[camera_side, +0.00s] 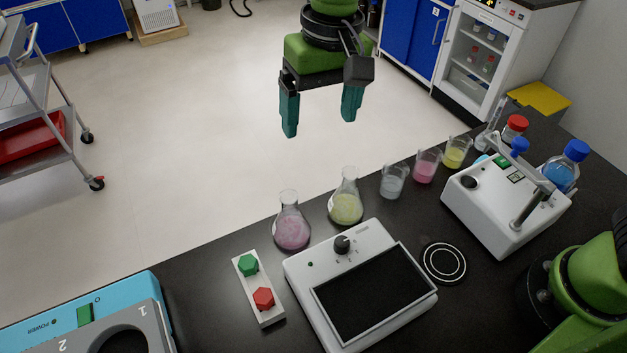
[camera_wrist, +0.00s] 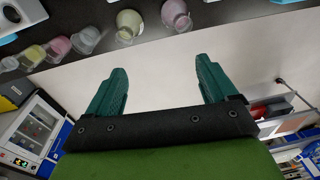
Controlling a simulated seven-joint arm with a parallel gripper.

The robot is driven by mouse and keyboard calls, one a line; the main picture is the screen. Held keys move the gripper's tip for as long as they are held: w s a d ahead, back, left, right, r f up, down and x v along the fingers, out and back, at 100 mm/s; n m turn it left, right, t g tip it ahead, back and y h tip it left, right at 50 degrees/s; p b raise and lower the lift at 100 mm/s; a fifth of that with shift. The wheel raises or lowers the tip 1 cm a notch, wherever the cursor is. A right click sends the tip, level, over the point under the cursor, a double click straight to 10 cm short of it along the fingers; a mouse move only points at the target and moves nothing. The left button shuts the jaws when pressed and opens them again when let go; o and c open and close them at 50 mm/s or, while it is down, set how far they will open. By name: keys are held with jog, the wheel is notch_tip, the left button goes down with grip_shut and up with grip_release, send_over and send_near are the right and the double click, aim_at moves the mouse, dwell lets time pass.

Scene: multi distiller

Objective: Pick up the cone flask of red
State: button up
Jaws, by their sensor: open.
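A cone flask with pinkish-red liquid (camera_side: 292,230) stands upright on the black bench in the side view, near the bench's far edge. It also shows at the top of the wrist view (camera_wrist: 176,14). A cone flask with yellow liquid (camera_side: 346,204) stands to its right; in the wrist view it is to the left of the red one (camera_wrist: 129,24). My gripper (camera_side: 321,118) is open and empty, in the air above and beyond the flasks. Its two teal fingers point down in the side view, and the gap between them shows in the wrist view (camera_wrist: 162,80).
Beakers of clear (camera_side: 393,183), pink (camera_side: 426,166) and yellow (camera_side: 457,153) liquid stand right of the flasks. A white device with a dark screen (camera_side: 362,288) and a block with green and red knobs (camera_side: 258,290) are in front. A white machine (camera_side: 500,205) stands at right.

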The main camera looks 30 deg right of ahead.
send_over(290, 213)
jog(key=w+d, duration=0.1)
notch_tip(290, 213, down, 3)
jog(key=shift+g+h, duration=0.3)
jog(key=shift+h, duration=0.1)
jog(key=shift+w+a+f, duration=0.1)
jog(key=shift+a+f, duration=0.05)
jog(key=shift+f, duration=4.05)
jog(key=shift+w+a+f, duration=0.1)
jog(key=shift+f, duration=4.05)
jog(key=c, duration=1.2)
